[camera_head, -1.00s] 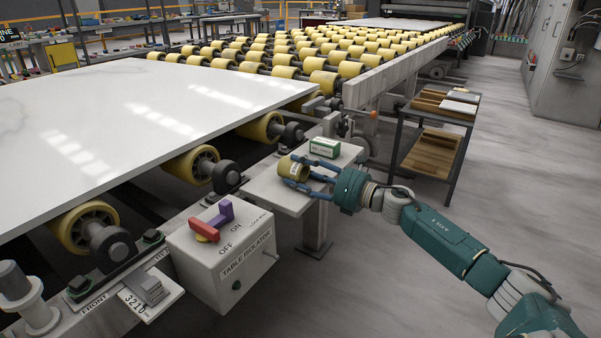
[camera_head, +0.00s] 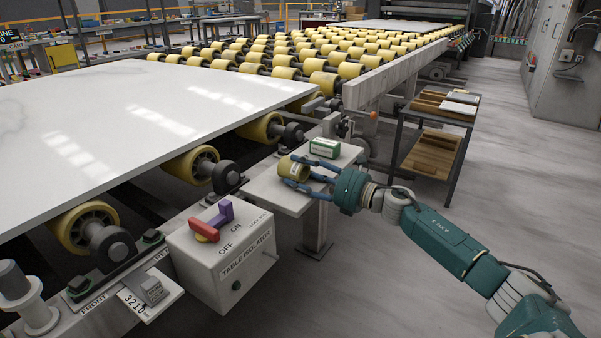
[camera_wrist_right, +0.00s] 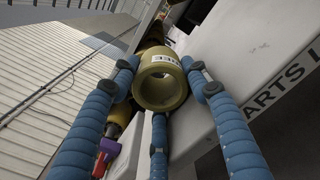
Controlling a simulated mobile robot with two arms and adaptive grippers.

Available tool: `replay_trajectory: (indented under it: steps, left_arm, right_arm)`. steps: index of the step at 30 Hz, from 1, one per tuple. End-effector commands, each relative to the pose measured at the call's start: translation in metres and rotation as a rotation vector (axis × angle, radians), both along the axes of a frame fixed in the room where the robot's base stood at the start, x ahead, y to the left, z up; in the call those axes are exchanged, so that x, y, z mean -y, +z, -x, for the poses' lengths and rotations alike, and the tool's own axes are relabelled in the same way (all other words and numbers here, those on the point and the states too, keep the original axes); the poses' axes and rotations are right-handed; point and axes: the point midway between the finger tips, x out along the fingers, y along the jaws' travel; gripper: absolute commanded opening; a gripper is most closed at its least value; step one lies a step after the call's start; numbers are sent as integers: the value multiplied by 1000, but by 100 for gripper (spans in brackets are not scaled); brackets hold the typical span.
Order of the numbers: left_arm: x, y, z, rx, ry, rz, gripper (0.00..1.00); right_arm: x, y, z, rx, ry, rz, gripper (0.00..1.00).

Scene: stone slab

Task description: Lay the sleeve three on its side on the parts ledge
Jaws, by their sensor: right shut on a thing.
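The sleeve (camera_head: 291,168) is a short yellow-tan hollow cylinder with a pale label. In the head view it is at the parts ledge (camera_head: 275,191), tilted over on its side. My right gripper (camera_head: 306,176) has its blue fingers shut around it. In the right wrist view the sleeve (camera_wrist_right: 160,82) shows its open end towards the camera, with the fingers of the gripper (camera_wrist_right: 159,95) around it. The ledge (camera_wrist_right: 255,50) lies right beside it there, with part of its lettering showing. I cannot tell whether the sleeve touches the ledge. My left gripper is not in view.
A green and white box (camera_head: 325,148) stands on the ledge behind the sleeve. The grey table isolator box (camera_head: 228,258) with its red and purple handles is at the front left. A white slab (camera_head: 130,110) on yellow rollers is to the left. A cart (camera_head: 432,145) stands at the right.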

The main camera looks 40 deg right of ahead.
Motion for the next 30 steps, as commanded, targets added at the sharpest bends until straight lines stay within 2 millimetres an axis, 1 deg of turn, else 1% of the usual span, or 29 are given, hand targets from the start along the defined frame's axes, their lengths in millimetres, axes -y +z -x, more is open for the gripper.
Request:
replay_trajectory:
  steps: [1, 9, 18, 19, 21, 22, 30]
  left_arm:
    - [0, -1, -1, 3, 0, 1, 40]
    - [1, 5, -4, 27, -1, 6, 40]
    - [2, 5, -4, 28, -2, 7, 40]
    - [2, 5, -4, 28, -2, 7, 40]
    - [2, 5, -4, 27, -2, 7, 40]
    - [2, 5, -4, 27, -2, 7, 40]
    - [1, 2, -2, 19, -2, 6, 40]
  right_arm:
    - [-3, -18, 2, -24, 7, 9, 18]
    - [-3, -19, 2, -24, 6, 9, 18]
    - [-3, -19, 2, -24, 6, 9, 18]
    - [-3, -19, 2, -23, 6, 10, 50]
    - [-3, -19, 2, -24, 5, 10, 64]
    - [-3, -19, 2, -23, 6, 10, 68]
    - [-4, -20, 3, -25, 8, 9, 68]
